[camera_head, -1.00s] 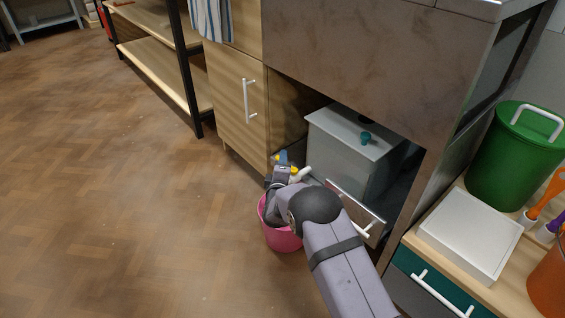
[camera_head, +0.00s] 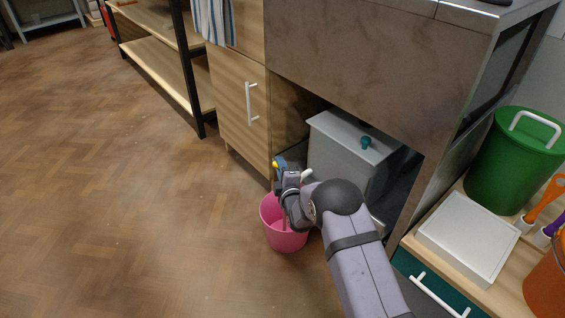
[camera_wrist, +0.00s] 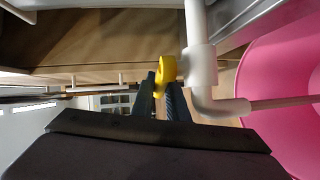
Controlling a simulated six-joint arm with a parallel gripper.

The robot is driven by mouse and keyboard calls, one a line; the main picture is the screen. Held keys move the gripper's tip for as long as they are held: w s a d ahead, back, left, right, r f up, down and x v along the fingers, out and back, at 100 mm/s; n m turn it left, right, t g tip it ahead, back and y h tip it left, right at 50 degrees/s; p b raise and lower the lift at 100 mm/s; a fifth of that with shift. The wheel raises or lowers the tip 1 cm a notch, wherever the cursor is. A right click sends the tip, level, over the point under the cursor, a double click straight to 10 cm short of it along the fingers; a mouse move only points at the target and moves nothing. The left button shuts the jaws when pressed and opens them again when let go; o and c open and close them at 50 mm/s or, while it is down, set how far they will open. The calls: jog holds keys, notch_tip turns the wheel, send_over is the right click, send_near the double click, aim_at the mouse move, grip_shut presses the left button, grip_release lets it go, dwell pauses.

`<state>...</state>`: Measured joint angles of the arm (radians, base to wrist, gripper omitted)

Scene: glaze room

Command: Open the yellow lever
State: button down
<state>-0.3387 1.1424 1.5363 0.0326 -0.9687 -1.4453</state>
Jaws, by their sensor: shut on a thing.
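The yellow lever (camera_wrist: 166,71) shows in the wrist view beside a white pipe fitting (camera_wrist: 200,66). The dark fingers of my gripper (camera_wrist: 160,92) are shut on the lever, one on each side of it. In the head view my gripper (camera_head: 278,168) is at the front of the recess under the brown counter, above the pink bucket (camera_head: 283,238). Only a small yellow spot of the lever shows there; my wrist hides the rest. The white pipe bends toward the pink bucket in the wrist view.
A grey box (camera_head: 345,155) with a teal knob stands in the recess, right of my gripper. A wooden cabinet (camera_head: 238,105) with a white handle is to the left. A green bin (camera_head: 512,165) and a white slab (camera_head: 468,236) are at right. The floor at left is clear.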

jog(key=shift+s+a+n+g+y, duration=0.1)
jog(key=shift+s+n+g+y, duration=0.25)
jog(key=shift+n+y, duration=0.35)
jog(key=shift+s+a+n+g+y, duration=0.15)
jog(key=shift+n+g+y, duration=0.3)
jog(key=shift+y, duration=0.45)
jog(key=shift+s, duration=0.1)
